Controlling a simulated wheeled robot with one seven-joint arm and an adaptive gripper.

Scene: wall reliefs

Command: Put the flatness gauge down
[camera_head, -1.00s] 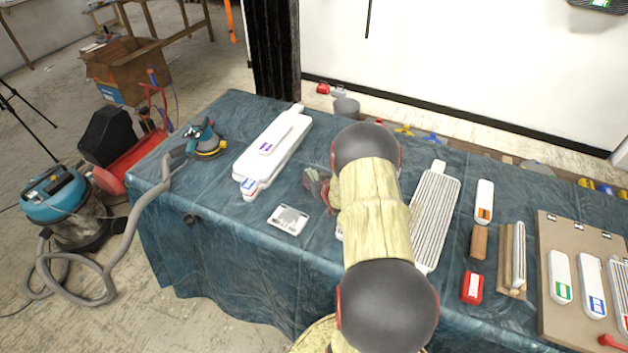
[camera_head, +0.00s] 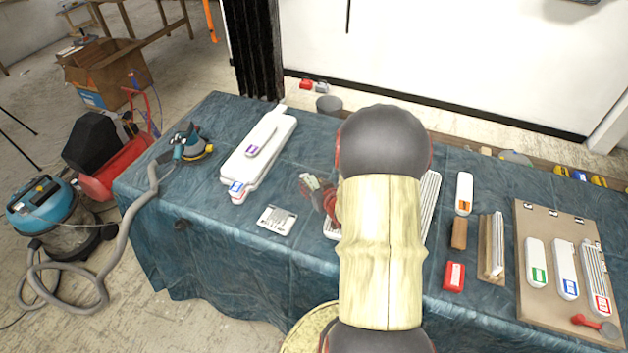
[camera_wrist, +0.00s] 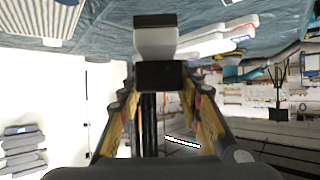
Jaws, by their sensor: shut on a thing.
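My gripper (camera_wrist: 160,78) is shut on a small block with dark ends and a pale grey middle (camera_wrist: 156,43), which I take to be the flatness gauge. In the wrist view it sticks out beyond the fingertips, with the blue cloth behind its far end. In the head view my arm covers most of the gripper; only a small red and grey part at the wrist end shows left of the arm, above the blue-covered table (camera_head: 225,262). The gauge cannot be made out clearly there, nor whether it touches the cloth.
A flat pale plate (camera_head: 276,220) lies left of my arm, with long white blocks (camera_head: 258,150) and a sander (camera_head: 190,145) beyond. Right are an orange-labelled block (camera_head: 464,193), a red box (camera_head: 454,276) and a brown board (camera_head: 545,225) with labelled blocks.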

